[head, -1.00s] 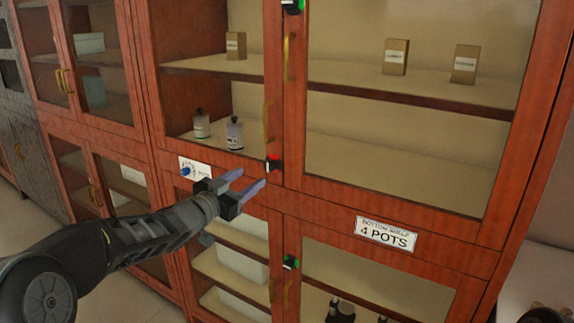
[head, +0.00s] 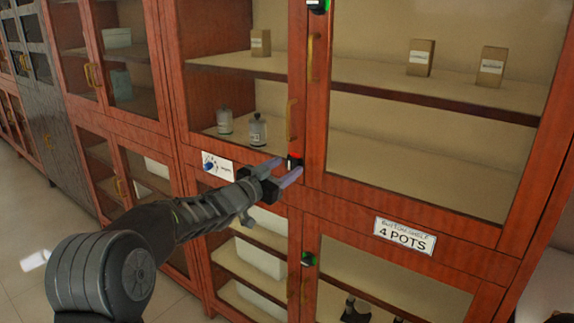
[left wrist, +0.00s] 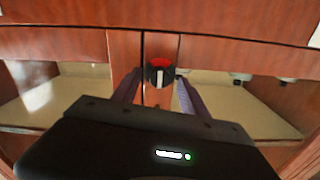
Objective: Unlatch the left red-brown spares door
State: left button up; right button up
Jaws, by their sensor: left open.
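The left red-brown door (head: 297,62) is glazed and closed, with a brass handle (head: 291,120) near its right edge. A dark round latch knob (head: 294,162) sits at its lower right corner. In the left wrist view the knob (left wrist: 160,72) has a red upper part and an upright white bar. My left gripper (head: 281,171) is open at the knob, its purple-grey fingers partly covering it in the head view. In the left wrist view the fingers (left wrist: 158,92) stand either side of the knob; contact cannot be told. My right gripper is not in view.
Latches with green parts show above (head: 318,5) and below (head: 308,259). A brass handle (head: 314,58) stands on the adjoining right door. A "4 POTS" sign (head: 404,237) and a picture label (head: 217,166) mark the frame. Bottles (head: 257,131) and boxes (head: 421,57) stand behind glass.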

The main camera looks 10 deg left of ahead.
pick_arm(q)
jog(key=shift+w+d, duration=0.25)
jog(key=shift+w, duration=0.3)
grip_shut()
